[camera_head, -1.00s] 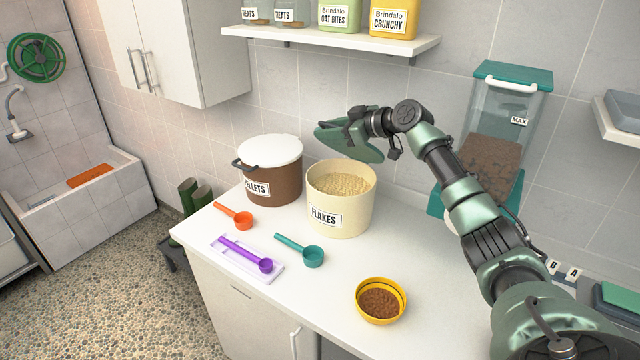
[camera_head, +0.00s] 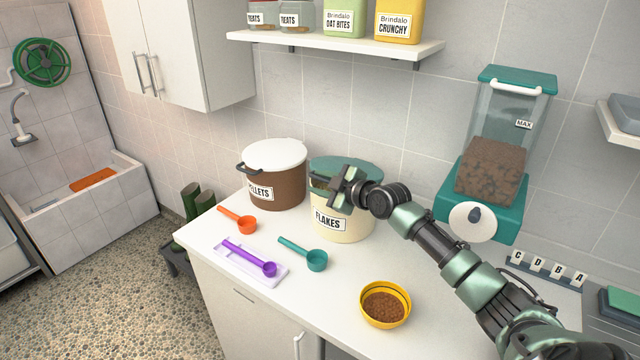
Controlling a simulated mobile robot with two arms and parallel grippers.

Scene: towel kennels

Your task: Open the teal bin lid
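The flakes bin (camera_head: 343,228) is cream, with a FLAKES label, and stands on the white counter. The teal lid (camera_head: 352,165) lies across its top and hides the flakes inside. My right gripper (camera_head: 325,186) is at the bin's front left upper rim, in front of the lid's near edge. It hides part of the rim, and its wrist covers the front right of the bin. Whether its fingers are open, or touch the lid, cannot be made out. My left gripper is out of view.
The brown pellets bin (camera_head: 278,182) with a white lid stands close on the left. Orange (camera_head: 240,220), purple (camera_head: 248,258) and teal (camera_head: 304,254) scoops lie in front. A yellow bowl (camera_head: 385,304) stands at the front right. A teal-topped dispenser (camera_head: 492,170) stands right.

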